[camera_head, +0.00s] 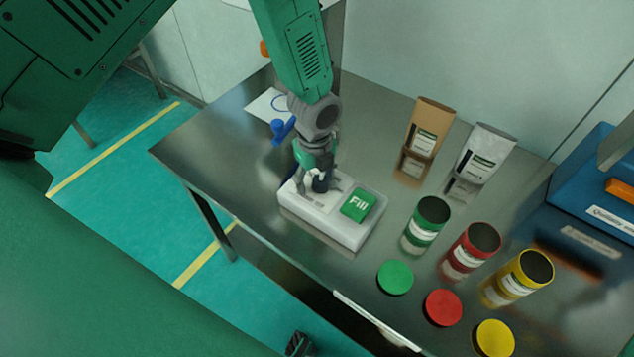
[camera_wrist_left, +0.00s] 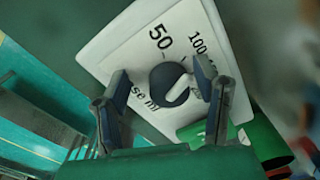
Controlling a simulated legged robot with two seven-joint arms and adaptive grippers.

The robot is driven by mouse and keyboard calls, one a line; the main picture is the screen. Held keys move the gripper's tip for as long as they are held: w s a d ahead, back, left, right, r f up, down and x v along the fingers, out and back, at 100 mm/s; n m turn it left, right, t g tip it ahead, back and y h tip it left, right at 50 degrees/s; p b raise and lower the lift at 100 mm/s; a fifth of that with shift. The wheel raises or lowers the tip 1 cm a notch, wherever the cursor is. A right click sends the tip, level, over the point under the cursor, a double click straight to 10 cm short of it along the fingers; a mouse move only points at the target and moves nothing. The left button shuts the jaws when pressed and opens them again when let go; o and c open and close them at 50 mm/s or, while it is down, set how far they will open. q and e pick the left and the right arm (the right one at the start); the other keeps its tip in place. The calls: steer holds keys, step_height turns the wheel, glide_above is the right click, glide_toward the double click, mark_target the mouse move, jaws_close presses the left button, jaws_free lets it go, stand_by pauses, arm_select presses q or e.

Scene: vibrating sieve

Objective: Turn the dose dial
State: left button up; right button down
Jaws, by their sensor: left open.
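The dose dial is a dark round knob with a white pointer mark (camera_wrist_left: 173,84), on the white face of a dosing unit (camera_head: 329,231). The face carries printed numbers, 50 and 100, in the left wrist view. My left gripper (camera_head: 318,178) comes down over the unit from above. In the left wrist view its two fingers (camera_wrist_left: 163,76) stand apart, one on each side of the dial. I cannot tell whether either finger touches the dial. In the head view the gripper largely hides the dial.
A green Fill button (camera_head: 358,205) sits beside the dial on the unit. Green (camera_head: 427,222), red (camera_head: 471,250) and yellow (camera_head: 518,277) open cans stand to the right, with matching lids in front. Two pouches (camera_head: 427,130) stand behind. A blue machine (camera_head: 590,205) is at far right.

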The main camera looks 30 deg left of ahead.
arm_select(q)
steer(key=shift+d, duration=0.55)
steer(key=shift+d+r, duration=0.15)
steer(key=shift+d, duration=0.2)
steer(key=shift+c, duration=1.3)
steer(key=shift+d+r, duration=0.1)
steer(key=shift+d, duration=0.25)
steer(key=c, duration=0.9)
steer(key=shift+a, duration=0.75)
steer(key=shift+w+d+n, duration=0.1)
steer(key=shift+d+n, duration=0.15)
steer(key=shift+n, duration=0.85)
steer(key=n, duration=0.3)
steer(key=shift+a+p, duration=0.1)
steer(key=shift+p, duration=0.2)
steer(key=shift+n, duration=1.7)
arm_select(e)
steer(key=shift+d+r, duration=0.2)
steer(key=shift+d, duration=0.4)
